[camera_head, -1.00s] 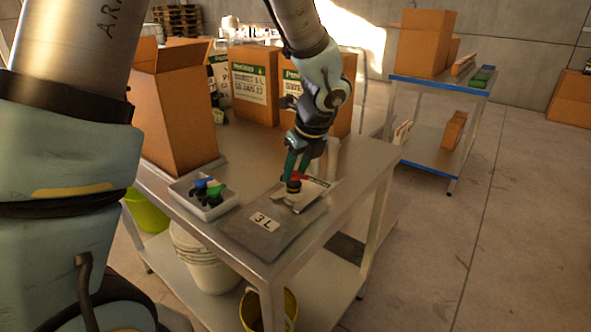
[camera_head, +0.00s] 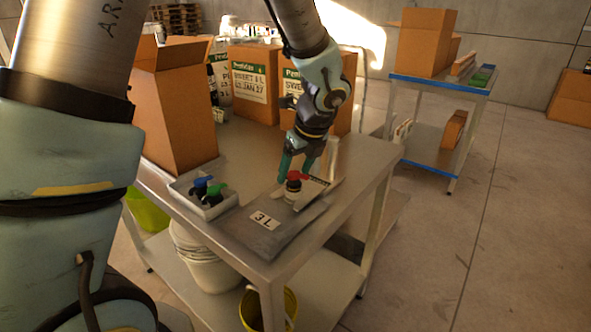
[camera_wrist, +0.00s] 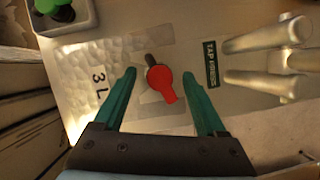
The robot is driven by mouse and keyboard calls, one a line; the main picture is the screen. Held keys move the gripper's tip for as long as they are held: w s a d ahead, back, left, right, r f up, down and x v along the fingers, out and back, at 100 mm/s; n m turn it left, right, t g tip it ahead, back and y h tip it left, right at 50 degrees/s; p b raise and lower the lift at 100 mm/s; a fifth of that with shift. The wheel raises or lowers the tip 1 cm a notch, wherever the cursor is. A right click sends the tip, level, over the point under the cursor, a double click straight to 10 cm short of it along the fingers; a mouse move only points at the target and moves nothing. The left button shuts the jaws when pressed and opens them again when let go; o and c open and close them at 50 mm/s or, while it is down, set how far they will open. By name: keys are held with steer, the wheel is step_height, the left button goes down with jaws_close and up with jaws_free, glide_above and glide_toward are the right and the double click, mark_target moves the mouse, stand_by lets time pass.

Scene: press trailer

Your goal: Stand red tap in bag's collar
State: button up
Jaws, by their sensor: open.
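The red tap (camera_head: 296,177) stands upright on a pale collar at the end of the flat silver bag (camera_head: 250,222) labelled 3 L. In the wrist view the red tap (camera_wrist: 161,79) shows from above, its red lever pointing toward my gripper and a dark spout pointing away. The collar is mostly hidden under the tap, so how deep it sits I cannot tell. My gripper (camera_head: 298,168) is open just above and behind the tap. In the wrist view the green fingers of my gripper (camera_wrist: 160,85) stand apart on both sides of the tap, not touching it.
A white tray (camera_head: 212,213) with blue and green taps stands left of the bag. A metal fixture (camera_wrist: 262,58) beside a "TAP" label lies close to my right finger. An open carton (camera_head: 180,125) and labelled boxes (camera_head: 250,85) stand behind. The table's front edge is clear.

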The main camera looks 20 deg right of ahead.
steer(key=v, duration=1)
steer(key=shift+s+r+b, duration=0.2)
steer(key=shift+r+b, duration=0.15)
